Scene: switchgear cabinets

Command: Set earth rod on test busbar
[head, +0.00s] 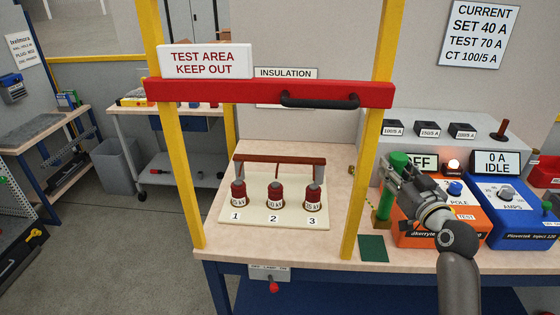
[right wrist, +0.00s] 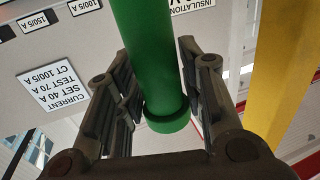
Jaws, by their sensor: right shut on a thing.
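The earth rod is green; its top (head: 399,160) shows at my right gripper (head: 393,175) in the head view. In the right wrist view the green rod (right wrist: 148,50) runs between the fingers of my right gripper (right wrist: 160,90) and ends in a green collar. My right gripper is shut on it. The test busbar (head: 280,158) is a brown-red bar above three dark red insulators (head: 274,195) on a cream board numbered 1, 2, 3. My left gripper is out of view.
A yellow frame (head: 363,150) with a red barrier bar (head: 270,92) and black handle stands in front of the busbar, left of my gripper. An orange tester (head: 420,235) and blue injector (head: 515,230) stand at right. A green pad (head: 373,248) lies on the bench.

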